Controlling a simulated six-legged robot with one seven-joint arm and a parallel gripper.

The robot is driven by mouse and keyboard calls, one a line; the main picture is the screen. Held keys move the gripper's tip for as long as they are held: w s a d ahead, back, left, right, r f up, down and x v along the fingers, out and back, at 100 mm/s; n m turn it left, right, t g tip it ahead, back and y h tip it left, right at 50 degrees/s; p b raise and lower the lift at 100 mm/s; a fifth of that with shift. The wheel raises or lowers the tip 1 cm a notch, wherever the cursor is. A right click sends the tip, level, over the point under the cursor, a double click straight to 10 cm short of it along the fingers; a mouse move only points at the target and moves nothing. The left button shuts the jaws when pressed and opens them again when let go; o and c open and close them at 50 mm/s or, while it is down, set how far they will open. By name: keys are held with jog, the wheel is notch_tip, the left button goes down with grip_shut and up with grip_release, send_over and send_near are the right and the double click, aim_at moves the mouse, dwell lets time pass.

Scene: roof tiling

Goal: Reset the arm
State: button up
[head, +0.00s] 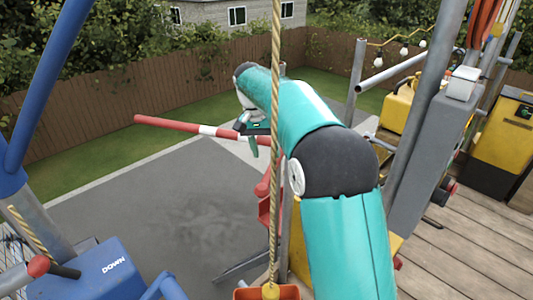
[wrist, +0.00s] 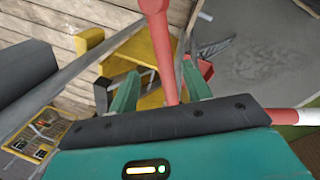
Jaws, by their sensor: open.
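My gripper (head: 252,143) is at the end of my teal arm, which reaches up and forward over the paved ground in the head view. It is small there and partly merges with the red and white pole behind it. In the wrist view my gripper (wrist: 162,84) shows two teal fingers spread apart with nothing held between them. A red post (wrist: 166,50) shows in the gap between the fingers; I cannot tell how far beyond them it stands.
A rope (head: 276,120) hangs in front of my arm. A red and white pole (head: 180,126) extends left. Grey posts, a yellow container (head: 397,108) and wooden decking (head: 460,258) lie right. The grey paving (head: 150,215) is open.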

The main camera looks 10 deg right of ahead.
jog(key=s+d+r+n+t, duration=0.1)
jog(key=s+r, duration=0.2)
jog(key=s, duration=0.3)
jog(key=s+d+r+n+t+y, duration=0.1)
jog(key=s+r, duration=0.1)
jog(key=s, duration=0.4)
jog(key=s+d+r+n+t, duration=0.1)
jog(key=s+r, duration=0.2)
jog(key=s, duration=0.3)
jog(key=s+d+f+n+t, duration=0.1)
jog(key=s+f, duration=0.2)
jog(key=s, duration=0.5)
jog(key=s+f+n+t+y, duration=0.1)
jog(key=s+f+t, duration=0.1)
jog(key=s, duration=0.6)
jog(key=shift+s+d+f+t, duration=0.25)
jog(key=shift+d+f+t, duration=0.1)
jog(key=shift+f, duration=0.35)
jog(key=shift+a, duration=0.1)
